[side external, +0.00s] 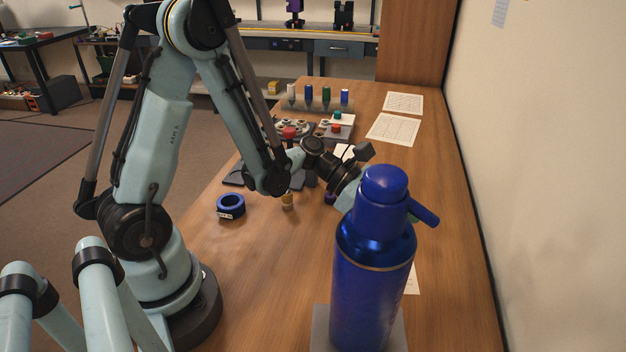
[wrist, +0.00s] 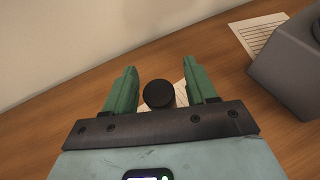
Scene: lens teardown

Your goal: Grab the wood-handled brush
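My gripper (wrist: 162,72) has its two green fingers spread wide in the wrist view. A round black end of an upright-looking object (wrist: 159,94) shows between them, with gaps to both fingers. I cannot tell whether this is the brush. In the side view my gripper is mostly hidden behind the large blue bottle (side external: 372,275). No wood-handled brush can be made out for sure in either view.
Trays of parts (side external: 297,130) and a row of coloured bottles (side external: 326,97) stand farther back. Paper sheets (side external: 393,129) lie near the wall. A grey block (wrist: 290,65) stands right of my gripper.

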